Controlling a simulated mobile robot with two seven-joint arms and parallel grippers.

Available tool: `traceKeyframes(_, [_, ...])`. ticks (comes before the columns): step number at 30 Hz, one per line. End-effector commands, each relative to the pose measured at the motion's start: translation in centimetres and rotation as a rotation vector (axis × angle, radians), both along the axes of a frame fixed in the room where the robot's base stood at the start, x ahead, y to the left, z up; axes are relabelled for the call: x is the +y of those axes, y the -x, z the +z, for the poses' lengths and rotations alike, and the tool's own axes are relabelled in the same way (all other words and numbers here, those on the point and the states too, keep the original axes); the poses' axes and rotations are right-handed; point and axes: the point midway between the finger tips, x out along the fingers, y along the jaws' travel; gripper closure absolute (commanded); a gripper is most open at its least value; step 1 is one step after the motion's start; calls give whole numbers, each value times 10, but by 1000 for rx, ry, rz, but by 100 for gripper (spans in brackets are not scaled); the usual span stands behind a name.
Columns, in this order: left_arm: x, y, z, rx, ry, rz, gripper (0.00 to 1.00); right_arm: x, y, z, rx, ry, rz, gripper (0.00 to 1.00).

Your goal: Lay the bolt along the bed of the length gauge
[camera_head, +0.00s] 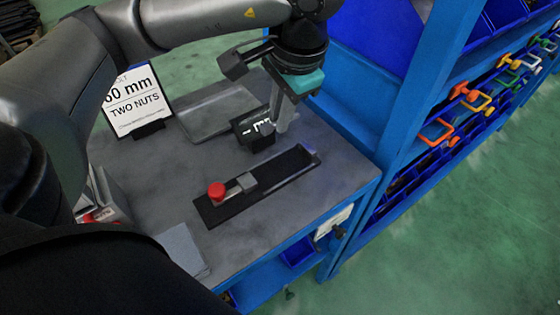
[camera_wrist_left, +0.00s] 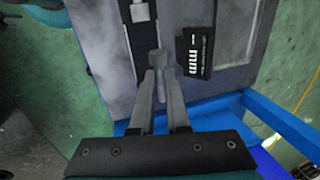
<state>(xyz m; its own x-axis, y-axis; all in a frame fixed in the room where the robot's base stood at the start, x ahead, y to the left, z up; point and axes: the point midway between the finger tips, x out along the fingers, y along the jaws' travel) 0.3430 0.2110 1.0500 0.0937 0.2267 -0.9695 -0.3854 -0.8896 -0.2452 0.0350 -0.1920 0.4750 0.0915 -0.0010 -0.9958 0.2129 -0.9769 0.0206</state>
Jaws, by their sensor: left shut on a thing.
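The length gauge has a long dark bed (camera_head: 285,168) on the grey bench, with a grey sliding block (camera_head: 246,182) and a red knob (camera_head: 216,191) toward its near left end. Its black display (camera_head: 256,132) reads "- mm" and stands behind the bed. My left gripper (camera_head: 281,124) hangs above the bench near the display, pointing down. In the left wrist view its fingers (camera_wrist_left: 159,85) are shut on a small grey bolt (camera_wrist_left: 159,60), mostly hidden between them. The bed also shows there (camera_wrist_left: 115,50), beside the fingers. My right gripper is out of view.
A sign (camera_head: 137,102) reading "60 mm" and "TWO NUTS" stands at the back left of the bench. A grey tray (camera_head: 215,108) lies behind the display. A blue rack (camera_head: 400,120) with bins and coloured clamps borders the right side. The bench right of the bed is clear.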

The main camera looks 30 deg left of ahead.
Motion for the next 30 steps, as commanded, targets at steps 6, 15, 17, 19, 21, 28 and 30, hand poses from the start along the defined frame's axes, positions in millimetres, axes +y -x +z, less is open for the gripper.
traceKeyframes(6, [0, 1, -48, 4, 2, 1, 100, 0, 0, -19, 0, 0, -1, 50])
traceKeyframes(15, [0, 0, -72, 0, 0, 1, 100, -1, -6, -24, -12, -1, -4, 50])
traceKeyframes(17, [0, 1, -79, 2, 0, 1, 100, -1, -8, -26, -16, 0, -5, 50])
traceKeyframes(19, [0, 0, -89, 2, 0, 1, 100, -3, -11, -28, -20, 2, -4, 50])
traceKeyframes(21, [0, 1, -99, 3, 0, 2, 100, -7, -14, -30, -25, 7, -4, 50])
traceKeyframes(28, [0, 0, -106, -1, 0, 1, 100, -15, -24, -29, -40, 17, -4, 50])
traceKeyframes(30, [0, 0, -106, -1, 0, 1, 100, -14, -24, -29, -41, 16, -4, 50])
